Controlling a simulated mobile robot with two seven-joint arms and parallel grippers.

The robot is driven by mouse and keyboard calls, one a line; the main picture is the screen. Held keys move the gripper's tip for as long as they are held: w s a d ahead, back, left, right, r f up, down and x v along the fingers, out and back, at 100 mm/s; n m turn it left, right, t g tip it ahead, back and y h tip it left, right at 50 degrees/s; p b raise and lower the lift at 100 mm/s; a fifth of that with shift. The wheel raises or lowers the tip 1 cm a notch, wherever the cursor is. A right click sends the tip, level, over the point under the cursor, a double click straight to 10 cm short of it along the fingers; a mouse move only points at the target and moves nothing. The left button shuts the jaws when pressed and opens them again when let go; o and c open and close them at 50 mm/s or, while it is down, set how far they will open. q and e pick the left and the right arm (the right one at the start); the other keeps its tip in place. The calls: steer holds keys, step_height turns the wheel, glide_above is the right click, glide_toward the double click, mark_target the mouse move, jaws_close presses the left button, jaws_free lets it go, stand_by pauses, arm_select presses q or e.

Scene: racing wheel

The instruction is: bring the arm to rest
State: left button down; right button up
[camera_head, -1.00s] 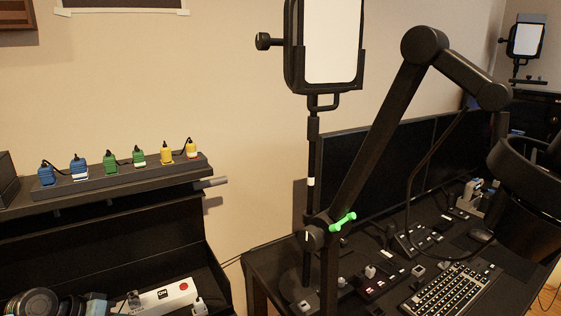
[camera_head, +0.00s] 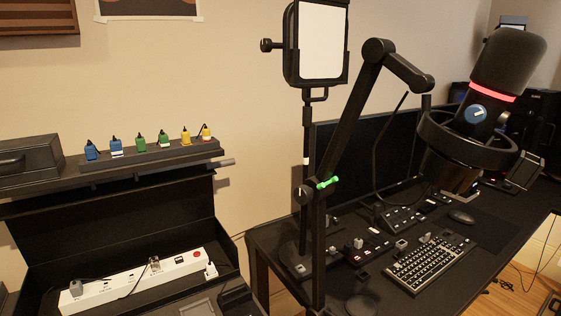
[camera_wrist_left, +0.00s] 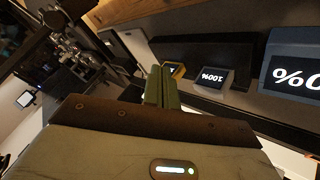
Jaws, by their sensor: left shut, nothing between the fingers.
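My left gripper (camera_wrist_left: 160,86) shows in the left wrist view with its two greenish fingers shut together and nothing between them. It points toward a dark shelf edge carrying devices with lit displays, one reading "100%" (camera_wrist_left: 213,77). I cannot tell how close the fingertips are to them. Neither of my grippers shows in the head view, and my right gripper is in no view. A black boom arm (camera_head: 345,130) with a green clamp knob (camera_head: 328,183) stands at the desk and reaches toward a large microphone (camera_head: 485,100).
A white power strip (camera_head: 140,280) lies in an open dark case at lower left. Several coloured plugs sit on a ledge (camera_head: 150,156) above it. A lit panel (camera_head: 320,40) stands on a pole. A keyboard (camera_head: 432,262) and monitors (camera_head: 365,148) occupy the black desk.

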arm_select(q)
steer(key=s+d+f+y+p, duration=0.1)
steer(key=s+d+f, duration=0.8)
steer(key=s+f, duration=0.4)
steer(key=s+d+t+y, duration=0.1)
steer(key=s, duration=0.9)
steer(key=s+d+m+t+y+p, duration=0.1)
steer(key=s+d+y, duration=0.1)
steer(key=s, duration=0.9)
steer(key=shift+s+d+t, duration=0.25)
steer(key=shift+t, duration=0.05)
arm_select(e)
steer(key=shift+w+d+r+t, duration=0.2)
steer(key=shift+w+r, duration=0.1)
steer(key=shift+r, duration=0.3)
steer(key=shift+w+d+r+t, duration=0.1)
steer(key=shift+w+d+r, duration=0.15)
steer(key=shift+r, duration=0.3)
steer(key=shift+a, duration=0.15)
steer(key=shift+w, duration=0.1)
